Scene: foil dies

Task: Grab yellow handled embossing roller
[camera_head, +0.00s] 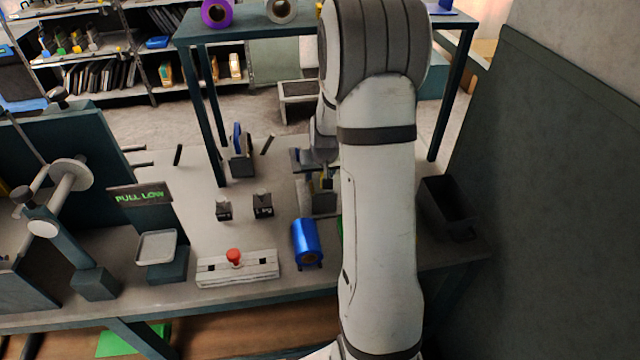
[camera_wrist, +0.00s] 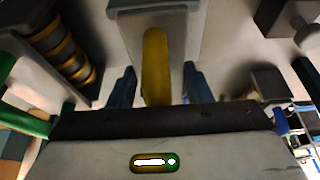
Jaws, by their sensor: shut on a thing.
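The yellow handled embossing roller shows its yellow handle (camera_wrist: 155,65) in the wrist view, upright between the two blue fingers of my gripper (camera_wrist: 157,88). My gripper is shut on this handle. In the head view, a small yellow part of the roller (camera_head: 327,183) shows just below the end of my arm, above a dark stand on the table. My arm hides much of this area. Whether the roller still touches its stand I cannot tell.
A blue foil roll (camera_head: 306,240) lies left of my arm. A white panel with a red knob (camera_head: 234,257) is at the front. Two small dark blocks (camera_head: 263,205) stand behind it. A black bin (camera_head: 447,208) is at the right. A raised shelf (camera_head: 300,30) spans above the table.

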